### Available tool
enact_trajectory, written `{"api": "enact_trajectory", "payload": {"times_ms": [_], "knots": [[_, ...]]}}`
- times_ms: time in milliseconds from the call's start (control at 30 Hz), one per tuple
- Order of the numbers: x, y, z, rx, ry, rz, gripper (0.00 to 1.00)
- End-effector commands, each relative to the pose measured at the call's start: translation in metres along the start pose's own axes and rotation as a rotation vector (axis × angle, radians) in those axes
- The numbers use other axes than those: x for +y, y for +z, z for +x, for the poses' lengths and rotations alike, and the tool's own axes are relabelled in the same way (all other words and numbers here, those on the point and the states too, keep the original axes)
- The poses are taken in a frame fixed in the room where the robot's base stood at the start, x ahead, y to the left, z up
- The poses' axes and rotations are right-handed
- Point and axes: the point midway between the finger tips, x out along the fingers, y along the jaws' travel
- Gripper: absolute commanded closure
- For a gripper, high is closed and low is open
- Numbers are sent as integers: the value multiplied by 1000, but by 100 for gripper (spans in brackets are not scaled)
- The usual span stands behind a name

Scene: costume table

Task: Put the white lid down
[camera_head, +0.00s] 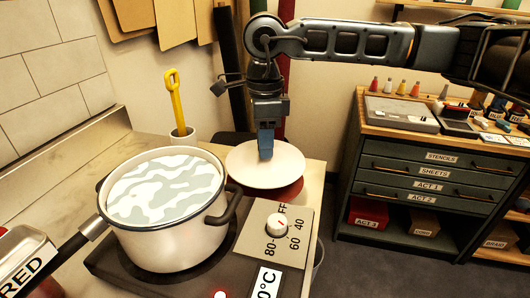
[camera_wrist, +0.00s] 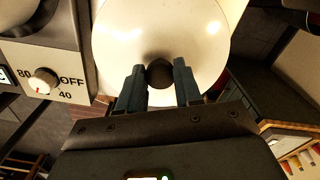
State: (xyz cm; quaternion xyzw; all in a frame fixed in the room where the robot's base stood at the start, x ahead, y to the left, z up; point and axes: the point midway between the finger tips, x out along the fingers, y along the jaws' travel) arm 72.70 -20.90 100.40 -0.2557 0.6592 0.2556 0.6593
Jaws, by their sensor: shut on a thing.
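The white lid (camera_head: 252,170) is a pale round disc, level, to the right of the pot at the table's right end. My gripper (camera_head: 265,152) reaches down onto its middle from above. In the wrist view the lid (camera_wrist: 160,25) fills the top, and my gripper (camera_wrist: 159,82) is shut on its dark round knob (camera_wrist: 159,73). A dark red round thing (camera_head: 291,192) shows partly under the lid's right front edge. I cannot tell whether the lid touches it or the table.
A white pot (camera_head: 168,238) with grey-and-white patterned contents stands on a dark hotplate (camera_head: 120,267) with a dial (camera_head: 277,223). A white cup with a yellow-handled tool (camera_head: 177,100) stands behind the pot. A drawer cabinet (camera_head: 430,175) stands at the right beyond a floor gap.

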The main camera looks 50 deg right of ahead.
Motion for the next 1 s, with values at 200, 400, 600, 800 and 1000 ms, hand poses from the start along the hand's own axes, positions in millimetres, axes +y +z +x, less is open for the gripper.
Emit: {"api": "enact_trajectory", "payload": {"times_ms": [200,400,600,800,1000], "knots": [[1,0,29,-1,3,0,100],[0,0,36,-1,0,-1,100],[0,0,38,-1,1,-1,100],[0,0,39,0,1,-1,59],[0,0,39,0,1,-1,40]]}}
